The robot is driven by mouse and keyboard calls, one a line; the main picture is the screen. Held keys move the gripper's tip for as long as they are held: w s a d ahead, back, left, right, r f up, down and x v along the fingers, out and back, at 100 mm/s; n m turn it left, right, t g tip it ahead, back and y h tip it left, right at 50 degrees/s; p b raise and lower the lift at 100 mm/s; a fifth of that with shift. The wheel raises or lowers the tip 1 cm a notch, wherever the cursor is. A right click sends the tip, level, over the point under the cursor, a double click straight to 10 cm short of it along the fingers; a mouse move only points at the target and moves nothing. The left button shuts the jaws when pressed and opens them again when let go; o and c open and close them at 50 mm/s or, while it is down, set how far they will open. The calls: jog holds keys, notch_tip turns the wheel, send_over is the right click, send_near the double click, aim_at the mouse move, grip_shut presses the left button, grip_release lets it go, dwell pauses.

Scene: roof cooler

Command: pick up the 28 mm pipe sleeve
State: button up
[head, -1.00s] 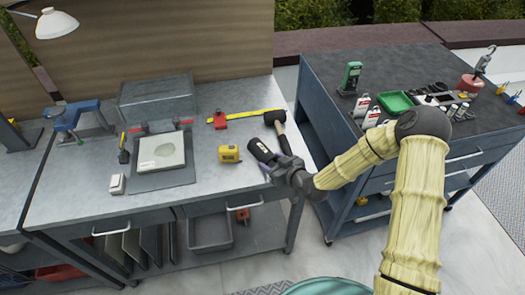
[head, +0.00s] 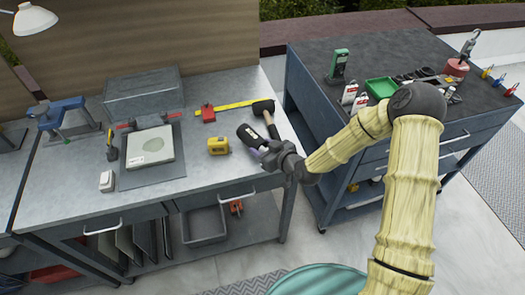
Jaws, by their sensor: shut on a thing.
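A short dark cylinder with a pale label, which looks like the 28 mm pipe sleeve (head: 249,135), is at the end of my gripper (head: 269,150) in the head view. My gripper is shut on its near right end and reaches in from the right, over the front right part of the grey workbench (head: 215,180). The sleeve lies slanted, its free end toward the upper left. The jaws hide its near end. I cannot tell whether it is clear of the bench top. A small purple patch (head: 255,153) shows just below the jaws; I cannot tell what it is.
A hammer (head: 264,107) lies close behind the gripper. A yellow tape measure (head: 218,146) sits to the left. A dark tool cart (head: 400,65) stands right, across a gap, with a green tray (head: 381,87) and bottles.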

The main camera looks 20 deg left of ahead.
notch_tip(320, 180, up, 8)
jog(key=shift+f, duration=0.15)
dwell(0.7)
